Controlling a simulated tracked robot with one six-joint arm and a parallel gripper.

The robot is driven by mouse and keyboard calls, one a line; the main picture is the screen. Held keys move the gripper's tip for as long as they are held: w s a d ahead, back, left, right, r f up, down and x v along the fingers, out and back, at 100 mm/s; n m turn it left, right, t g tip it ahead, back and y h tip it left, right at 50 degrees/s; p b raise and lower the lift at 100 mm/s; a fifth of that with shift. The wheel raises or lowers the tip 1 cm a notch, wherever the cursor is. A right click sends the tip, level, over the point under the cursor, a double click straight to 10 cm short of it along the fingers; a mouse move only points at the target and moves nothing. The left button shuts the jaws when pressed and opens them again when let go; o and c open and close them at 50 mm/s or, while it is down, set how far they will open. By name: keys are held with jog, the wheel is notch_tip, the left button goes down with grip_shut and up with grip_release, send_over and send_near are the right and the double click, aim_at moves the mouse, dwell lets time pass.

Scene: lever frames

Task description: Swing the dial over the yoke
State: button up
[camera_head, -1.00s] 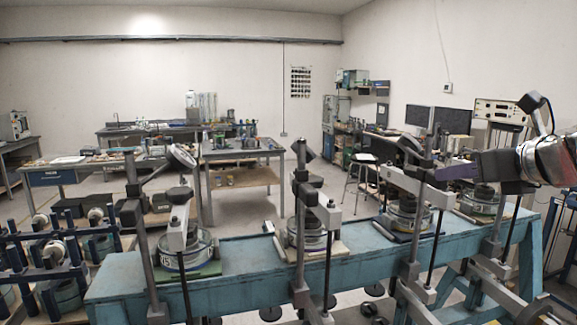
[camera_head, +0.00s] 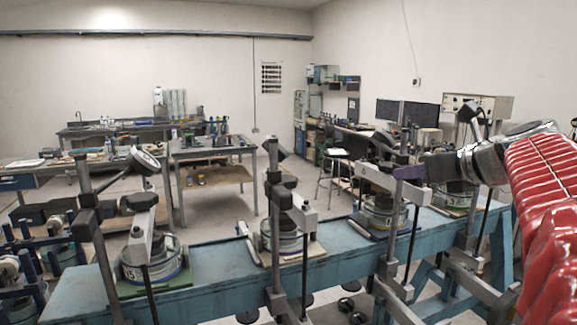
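Several lever frames stand in a row along a blue bench (camera_head: 205,262). The leftmost has a round dial (camera_head: 146,159) tilted on an arm above its pale yoke (camera_head: 141,240). The second has a dark dial (camera_head: 277,148) seen edge-on, above and left of its pale yoke (camera_head: 297,208). The third has a dark dial (camera_head: 384,141) near its post, with a pale yoke (camera_head: 376,178) below.
The fourth frame's dial (camera_head: 468,112) and pot (camera_head: 456,195) stand behind my gripper. Upright posts and thin dark rods rise along the bench front. Weights hang below. A stool (camera_head: 335,175) and work tables (camera_head: 215,150) stand farther back. Clear floor lies between.

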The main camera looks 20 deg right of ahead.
grip_shut()
